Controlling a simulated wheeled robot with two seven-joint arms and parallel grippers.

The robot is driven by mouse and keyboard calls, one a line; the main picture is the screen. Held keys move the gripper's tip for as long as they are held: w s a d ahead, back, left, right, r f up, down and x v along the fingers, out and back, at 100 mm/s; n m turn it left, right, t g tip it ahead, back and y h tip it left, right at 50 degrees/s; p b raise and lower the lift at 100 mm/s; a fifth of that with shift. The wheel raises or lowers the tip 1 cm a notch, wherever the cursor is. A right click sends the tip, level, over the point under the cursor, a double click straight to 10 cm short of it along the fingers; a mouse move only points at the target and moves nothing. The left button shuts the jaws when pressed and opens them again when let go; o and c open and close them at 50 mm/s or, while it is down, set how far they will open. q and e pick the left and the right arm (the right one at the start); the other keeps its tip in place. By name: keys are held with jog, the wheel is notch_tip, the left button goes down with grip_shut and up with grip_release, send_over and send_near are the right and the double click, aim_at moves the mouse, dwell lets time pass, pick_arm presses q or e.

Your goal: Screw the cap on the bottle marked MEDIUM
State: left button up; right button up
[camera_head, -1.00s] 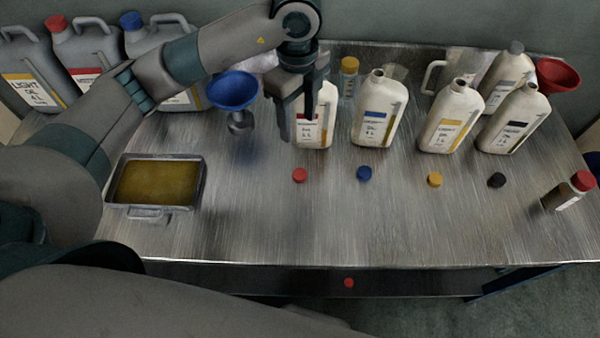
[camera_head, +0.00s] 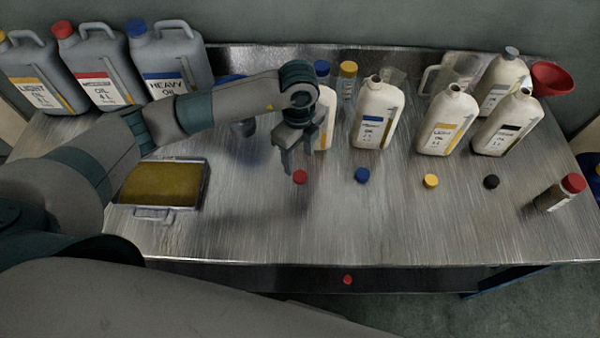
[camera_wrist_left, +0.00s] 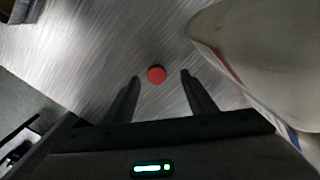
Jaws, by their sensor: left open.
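My left gripper (camera_head: 296,162) is open and empty, pointing down over the table just above the red cap (camera_head: 300,177). In the left wrist view, the red cap (camera_wrist_left: 156,74) lies on the metal between the two open fingertips (camera_wrist_left: 160,76). A cream bottle (camera_head: 322,138) stands just behind my gripper, mostly hidden by it. It fills the right of the left wrist view (camera_wrist_left: 265,45), with a red-edged label; its wording is not readable now. My right gripper is not in view.
A blue cap (camera_head: 362,175), yellow cap (camera_head: 431,181) and black cap (camera_head: 491,182) lie to the right. Open cream bottles with blue (camera_head: 376,125), yellow (camera_head: 446,128) and dark labels (camera_head: 508,130) stand behind them. An oil tray (camera_head: 150,213) sits at left.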

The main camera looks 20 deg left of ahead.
aim_at(301, 175)
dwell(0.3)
pick_arm(q)
jog(key=shift+s+d+f+p, duration=0.15)
jog(key=shift+s+f+p, duration=0.1)
jog(key=shift+f+p, duration=0.25)
jog(key=f, duration=0.1)
jog(key=f+p, duration=0.1)
jog(key=f, duration=0.1)
jog(key=shift+s+d+p, duration=0.25)
jog(key=shift+s+p, duration=0.05)
jog(key=shift+s, duration=0.1)
jog(key=shift+f, duration=0.65)
jog(key=shift+c, duration=0.6)
jog(key=c, duration=1)
